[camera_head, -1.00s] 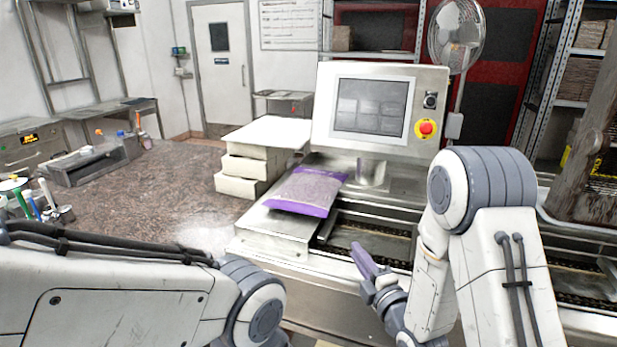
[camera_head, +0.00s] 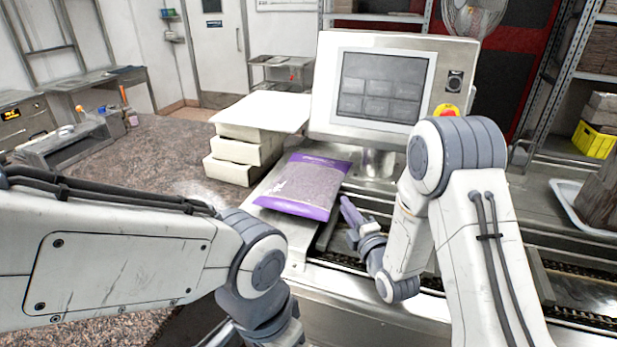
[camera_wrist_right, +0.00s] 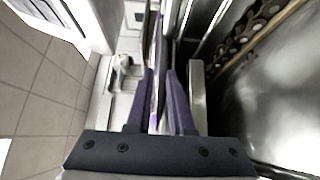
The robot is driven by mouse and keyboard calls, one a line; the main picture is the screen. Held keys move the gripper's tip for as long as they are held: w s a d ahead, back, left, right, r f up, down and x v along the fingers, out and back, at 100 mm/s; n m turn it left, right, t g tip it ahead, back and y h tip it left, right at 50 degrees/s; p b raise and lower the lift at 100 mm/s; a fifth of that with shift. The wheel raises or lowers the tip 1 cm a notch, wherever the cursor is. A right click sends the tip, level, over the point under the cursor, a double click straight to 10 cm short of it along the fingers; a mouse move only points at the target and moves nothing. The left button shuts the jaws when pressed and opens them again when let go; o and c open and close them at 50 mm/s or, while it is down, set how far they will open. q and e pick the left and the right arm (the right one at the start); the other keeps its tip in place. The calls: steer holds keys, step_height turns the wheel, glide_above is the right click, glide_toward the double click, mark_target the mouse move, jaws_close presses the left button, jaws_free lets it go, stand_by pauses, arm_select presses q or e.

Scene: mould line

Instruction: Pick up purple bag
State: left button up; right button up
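The purple bag (camera_head: 308,185), with a clear middle and a purple border, lies flat on the metal ledge in front of the screen. My right gripper (camera_head: 347,206), with purple fingers, is close beside the bag's right edge. In the right wrist view its fingers (camera_wrist_right: 160,88) are apart, with a narrow gap. A thin purple and white strip, which looks like the bag edge-on (camera_wrist_right: 158,55), shows in line with that gap. I cannot tell if the fingers touch it. My left arm enters the head view from the left; its fingers are not visible.
White stacked boxes (camera_head: 240,153) stand left of the bag. The screen unit (camera_head: 378,92) with a red button stands behind it. A conveyor channel (camera_head: 430,278) runs to the right. The granite counter (camera_head: 140,165) is mostly clear at left.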

mark_target(332, 188)
steer(key=shift+w+a+r+p, duration=0.2)
steer(key=shift+w+r+p, duration=0.05)
steer(key=shift+w+p, duration=0.15)
steer(key=p+x, duration=0.2)
steer(key=x, duration=0.1)
steer(key=shift+w+a, duration=0.15)
steer(key=shift+w+f, duration=0.2)
steer(key=shift+w, duration=0.15)
steer(key=shift+a, duration=0.1)
jaws_close()
stand_by(0.6)
